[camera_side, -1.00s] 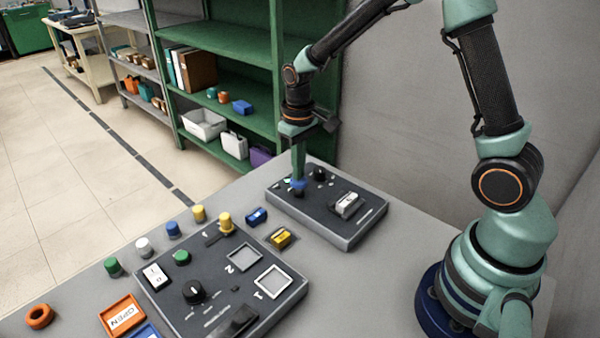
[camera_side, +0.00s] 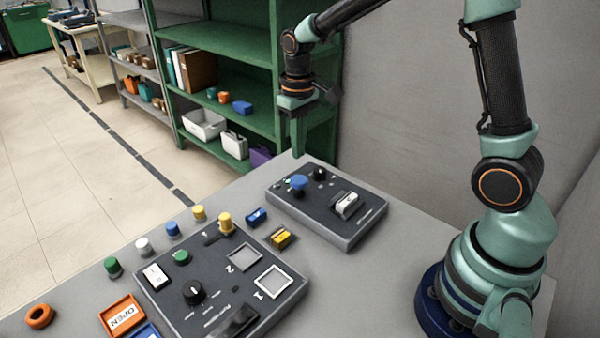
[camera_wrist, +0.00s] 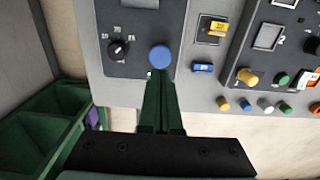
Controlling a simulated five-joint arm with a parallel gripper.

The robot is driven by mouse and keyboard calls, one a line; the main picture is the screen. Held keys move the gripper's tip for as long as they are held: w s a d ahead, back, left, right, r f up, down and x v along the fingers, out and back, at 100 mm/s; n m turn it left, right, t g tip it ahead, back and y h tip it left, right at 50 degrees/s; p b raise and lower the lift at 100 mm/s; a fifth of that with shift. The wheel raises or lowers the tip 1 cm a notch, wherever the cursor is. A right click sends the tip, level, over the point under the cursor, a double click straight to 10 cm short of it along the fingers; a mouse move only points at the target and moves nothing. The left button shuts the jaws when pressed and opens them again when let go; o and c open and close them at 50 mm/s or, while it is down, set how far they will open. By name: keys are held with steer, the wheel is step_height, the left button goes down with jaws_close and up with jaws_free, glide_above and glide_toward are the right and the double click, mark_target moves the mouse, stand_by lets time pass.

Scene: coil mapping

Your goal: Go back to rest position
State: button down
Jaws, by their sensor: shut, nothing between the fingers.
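My gripper (camera_side: 298,151) is shut and empty, hanging fingers-down above the far panel (camera_side: 352,230) in the side view. Its fingertips are above and a little behind the blue button (camera_side: 298,182) and apart from it. In the wrist view my shut fingers (camera_wrist: 161,80) point toward the blue button (camera_wrist: 160,56), with bare space around them. A black knob (camera_side: 320,173) and a white rocker switch (camera_side: 346,205) sit on the same panel.
The near panel (camera_side: 188,314) carries a black knob and two framed squares. Coloured caps, a blue block (camera_side: 256,216) and a yellow block (camera_side: 280,238) lie around it. A green shelf (camera_side: 225,60) stands behind the table. An orange ring (camera_side: 39,316) lies at the left.

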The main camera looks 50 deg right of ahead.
steer(key=s+a+r+t, duration=0.1)
steer(key=s+r+t, duration=0.4)
steer(key=s+r, duration=0.5)
steer(key=s, duration=0.3)
steer(key=shift+a+r+t, duration=0.15)
steer(key=shift+r+t, duration=0.15)
